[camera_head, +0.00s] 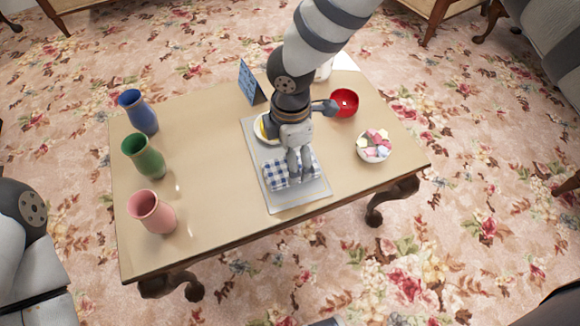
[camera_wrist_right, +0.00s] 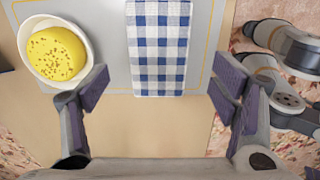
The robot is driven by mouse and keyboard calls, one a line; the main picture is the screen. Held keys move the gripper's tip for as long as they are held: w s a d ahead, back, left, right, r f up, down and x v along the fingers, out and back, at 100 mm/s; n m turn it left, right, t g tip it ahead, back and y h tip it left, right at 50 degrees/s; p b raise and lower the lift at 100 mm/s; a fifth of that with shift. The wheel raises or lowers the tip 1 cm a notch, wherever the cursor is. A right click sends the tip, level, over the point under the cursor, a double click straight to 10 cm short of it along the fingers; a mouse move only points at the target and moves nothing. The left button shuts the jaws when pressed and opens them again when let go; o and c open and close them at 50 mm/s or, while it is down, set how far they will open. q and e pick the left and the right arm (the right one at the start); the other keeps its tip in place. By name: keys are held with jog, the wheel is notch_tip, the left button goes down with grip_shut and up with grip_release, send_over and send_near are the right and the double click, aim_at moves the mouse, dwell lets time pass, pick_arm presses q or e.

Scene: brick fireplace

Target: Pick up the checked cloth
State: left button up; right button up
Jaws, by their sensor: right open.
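The blue-and-white checked cloth (camera_head: 276,179) lies folded flat on a grey mat (camera_head: 285,204) near the table's front edge. My right gripper (camera_head: 299,172) reaches down from above and hides the middle of the cloth in the head view. In the right wrist view the cloth (camera_wrist_right: 160,45) lies ahead, lined up with the gap between the fingers. The right gripper (camera_wrist_right: 162,83) is open, its purple-padded fingers apart and nothing between them. My left gripper is not in view.
A white bowl of yellow food (camera_wrist_right: 58,52) stands left of the cloth in the wrist view. A red bowl (camera_head: 343,103) and a bowl of sweets (camera_head: 374,146) stand right. Blue (camera_head: 139,112), green (camera_head: 144,156) and pink (camera_head: 152,212) vases line the left. A blue tablet (camera_head: 249,84) stands behind.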

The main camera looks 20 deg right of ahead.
notch_tip(320, 180, down, 6)
jog(key=shift+w+r+b, duration=0.15)
jog(key=shift+b, duration=0.25)
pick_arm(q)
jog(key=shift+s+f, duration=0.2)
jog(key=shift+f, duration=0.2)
pick_arm(e)
jog(key=shift+c, duration=0.6)
jog(key=c, duration=1.1)
jog(key=shift+r, duration=0.1)
